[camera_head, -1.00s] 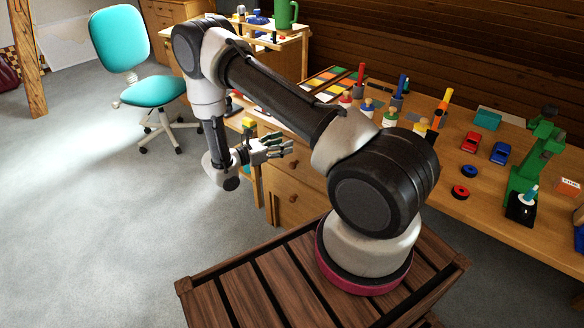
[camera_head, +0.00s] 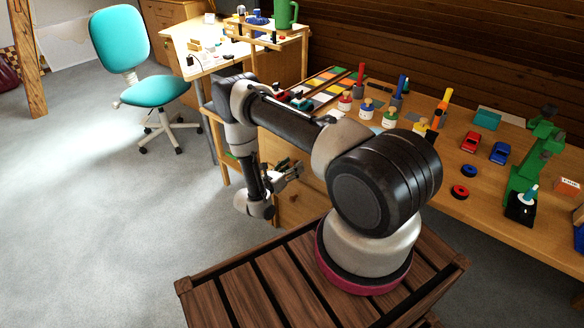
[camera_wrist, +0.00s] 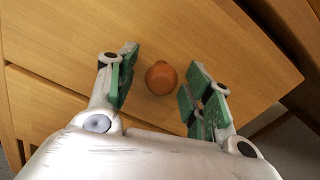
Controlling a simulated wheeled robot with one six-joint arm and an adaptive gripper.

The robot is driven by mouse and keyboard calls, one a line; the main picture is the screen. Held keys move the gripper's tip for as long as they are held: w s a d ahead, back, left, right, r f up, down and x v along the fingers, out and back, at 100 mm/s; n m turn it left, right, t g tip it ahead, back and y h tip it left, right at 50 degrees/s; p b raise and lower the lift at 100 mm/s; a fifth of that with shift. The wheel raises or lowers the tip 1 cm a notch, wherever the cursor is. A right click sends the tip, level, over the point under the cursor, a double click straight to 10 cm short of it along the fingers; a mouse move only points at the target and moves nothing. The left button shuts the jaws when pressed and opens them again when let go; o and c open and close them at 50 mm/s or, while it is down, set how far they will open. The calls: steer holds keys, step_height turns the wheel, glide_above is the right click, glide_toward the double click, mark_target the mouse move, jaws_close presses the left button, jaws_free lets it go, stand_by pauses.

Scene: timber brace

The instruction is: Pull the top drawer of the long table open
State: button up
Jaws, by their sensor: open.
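The long table (camera_head: 455,178) is light wood, with a stack of drawers under its left end. The upper drawer front (camera_head: 275,148) looks shut, partly behind my arm. My gripper (camera_head: 292,172) is at this drawer, in front of where its knob sits, so the knob is hidden in the head view. In the wrist view my gripper (camera_wrist: 163,64) is open, with green-padded fingers on either side of a round orange-brown knob (camera_wrist: 161,77). Gaps show between the knob and both fingers. A lower drawer's knob (camera_head: 292,197) shows below my gripper.
The tabletop carries bottles, a red car (camera_head: 470,142), a blue car (camera_head: 499,153) and a green press (camera_head: 535,160). A teal chair (camera_head: 150,90) stands at the left. The grey floor (camera_head: 110,230) in front of the drawers is clear.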

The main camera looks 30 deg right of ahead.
steer(key=shift+d, duration=0.1)
steer(key=shift+c, duration=0.4)
jaws_close()
steer(key=v, duration=3.4)
steer(key=shift+r, duration=0.15)
steer(key=shift+o, duration=0.4)
jaws_free()
